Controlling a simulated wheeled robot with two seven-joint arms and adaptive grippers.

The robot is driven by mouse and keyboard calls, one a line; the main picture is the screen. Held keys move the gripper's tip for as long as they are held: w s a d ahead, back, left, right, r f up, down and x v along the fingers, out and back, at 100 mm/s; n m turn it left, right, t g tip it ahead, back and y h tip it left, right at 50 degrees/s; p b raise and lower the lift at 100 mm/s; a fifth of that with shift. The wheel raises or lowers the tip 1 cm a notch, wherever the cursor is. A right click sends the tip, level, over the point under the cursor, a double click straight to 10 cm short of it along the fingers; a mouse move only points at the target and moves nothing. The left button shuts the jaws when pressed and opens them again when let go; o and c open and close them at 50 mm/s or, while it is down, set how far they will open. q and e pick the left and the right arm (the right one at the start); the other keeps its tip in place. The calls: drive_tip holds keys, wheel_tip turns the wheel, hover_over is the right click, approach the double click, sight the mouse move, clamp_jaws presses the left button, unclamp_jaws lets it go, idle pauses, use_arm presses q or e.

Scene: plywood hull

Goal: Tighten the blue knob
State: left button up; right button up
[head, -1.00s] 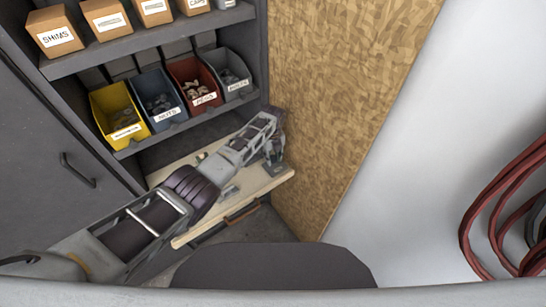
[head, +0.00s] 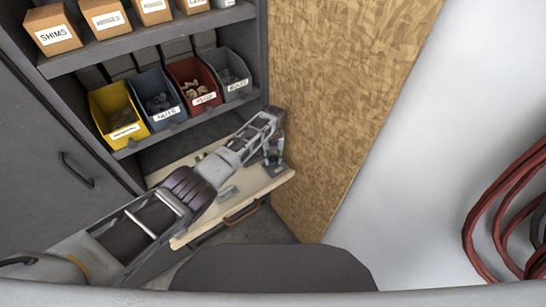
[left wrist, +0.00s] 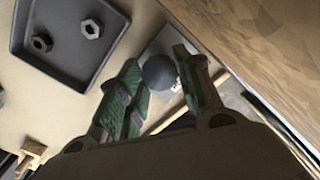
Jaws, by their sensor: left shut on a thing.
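In the left wrist view, a rounded dark grey-blue knob (left wrist: 158,72) sits between the two green-padded fingers of my left gripper (left wrist: 160,78). It is the only knob I can make out, and its blue is dull. The fingers are shut on it from both sides. A pale grey plate (left wrist: 160,45) lies behind the knob. In the head view, my left gripper (head: 273,150) is at the far right end of the pale worktop (head: 262,182), close to the plywood wall. The knob cannot be made out there. My right gripper is not in view.
A dark tray (left wrist: 62,62) with two hex nuts lies beside the gripper, and a brass-coloured piece (left wrist: 32,155) lies at lower left. The plywood wall (head: 340,90) rises close on the right. Labelled bins (head: 160,100) stand above the worktop. Red hoses (head: 490,215) hang at far right.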

sight(273, 158)
use_arm(q)
drive_tip(key=shift+w+d+r, duration=0.1)
drive_tip(key=shift+w+r, duration=0.15)
drive_tip(key=shift+r, duration=0.1)
drive_tip(key=o, duration=0.9)
drive_tip(key=shift+s, duration=0.1)
drive_tip(key=shift+o, duration=0.6)
drive_tip(key=shift+s+f, duration=0.1)
drive_tip(key=shift+f, duration=0.05)
wheel_tip(273, 158, up, 12)
